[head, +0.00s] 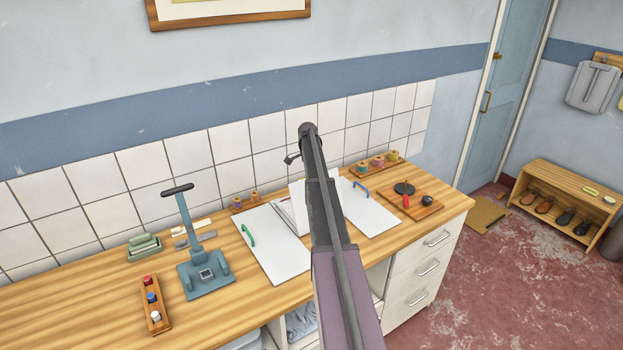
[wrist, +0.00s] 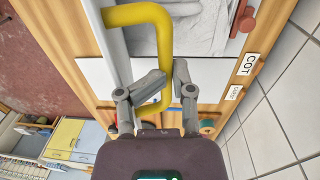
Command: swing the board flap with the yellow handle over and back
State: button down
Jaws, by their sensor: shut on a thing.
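My gripper (wrist: 171,76) is shut on the yellow handle (wrist: 153,14) in the wrist view; its jaws are on one leg of the bent bar. The flap bearing it shows as a pale, narrow slab (wrist: 113,40), seen nearly edge-on and tilted up from the board. In the head view, my arm hides the yellow handle and the jaws. A pale upright panel (head: 297,193) shows just left of the arm, likely this flap. A white panel with a green handle (head: 247,235) lies flat at left, and one with a blue handle (head: 361,190) lies flat at right.
A blue-grey press (head: 206,277) stands left of the panels. A wooden board (head: 411,207) with a dark disc and knobs lies at right, and spools (head: 377,162) stand behind. A COT label (wrist: 247,65) shows near the tiled wall.

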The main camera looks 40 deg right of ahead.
jog(key=shift+w+f, duration=0.3)
jog(key=shift+w, duration=0.6)
jog(key=c, duration=1.2)
grip_release()
jog(key=shift+w+d+f, duration=0.1)
jog(key=shift+w+d, duration=0.1)
jog(key=shift+w, duration=0.1)
jog(key=o, duration=0.6)
jog(key=shift+w+f, duration=0.1)
jog(key=shift+w, duration=0.05)
jog(key=shift+c, duration=0.3)
jog(key=shift+w, duration=0.1)
